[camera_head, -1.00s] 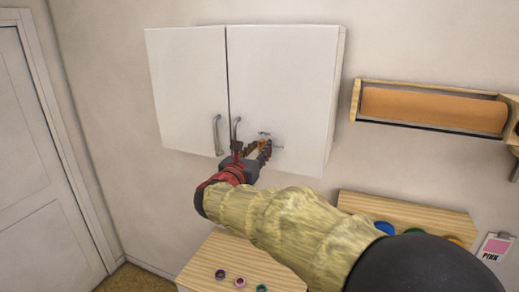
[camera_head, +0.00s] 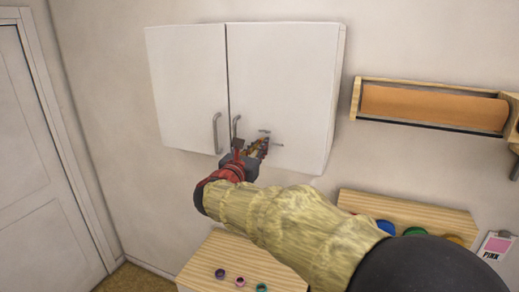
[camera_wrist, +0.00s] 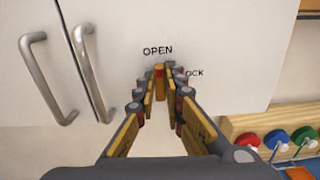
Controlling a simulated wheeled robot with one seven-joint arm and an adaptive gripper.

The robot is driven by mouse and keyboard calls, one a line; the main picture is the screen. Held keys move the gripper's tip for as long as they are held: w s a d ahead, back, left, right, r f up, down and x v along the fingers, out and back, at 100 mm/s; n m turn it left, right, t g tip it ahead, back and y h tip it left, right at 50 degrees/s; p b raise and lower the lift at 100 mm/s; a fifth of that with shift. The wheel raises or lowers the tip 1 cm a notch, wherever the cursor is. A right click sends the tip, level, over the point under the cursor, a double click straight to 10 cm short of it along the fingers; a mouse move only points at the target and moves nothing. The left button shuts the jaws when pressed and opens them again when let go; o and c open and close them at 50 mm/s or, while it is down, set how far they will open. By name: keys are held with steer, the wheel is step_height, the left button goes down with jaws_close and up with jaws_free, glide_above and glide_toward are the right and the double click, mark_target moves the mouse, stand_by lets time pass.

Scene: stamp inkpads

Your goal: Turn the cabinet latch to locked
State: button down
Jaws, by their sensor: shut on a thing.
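The white cabinet (camera_head: 285,85) hangs on the wall with two doors. The latch (camera_wrist: 160,82), a small tan piece with a red tip, is on the right door. In the wrist view it stands upright, its red end just under the word OPEN; LOCK is to its right, partly covered by a finger. My gripper (camera_wrist: 160,88) is shut on the latch, one finger on each side. In the head view my gripper (camera_head: 254,150) is at the lower part of the right door, and the latch is mostly hidden by the fingers.
Two metal handles (camera_head: 217,133) (camera_head: 236,128) stick out left of my gripper. Below are a wooden stand with coloured round pads (camera_wrist: 275,139) and a wooden surface with small rings (camera_head: 240,282).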

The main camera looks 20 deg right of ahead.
steer(key=shift+s+d+f+m+b, duration=0.1)
steer(key=shift+m+b, duration=2.8)
steer(key=shift+b, duration=1.35)
steer(key=shift+d+f+m+b, duration=0.1)
steer(key=shift+f+m+b, duration=0.05)
steer(key=shift+m+b, duration=3.4)
steer(key=shift+s+f+m+b, duration=0.1)
steer(key=shift+m+b, duration=2.15)
steer(key=shift+b, duration=2.65)
steer(key=c, duration=1.9)
jaws_free()
steer(key=shift+w, duration=0.1)
steer(key=shift+r, duration=0.1)
steer(key=v, duration=1.2)
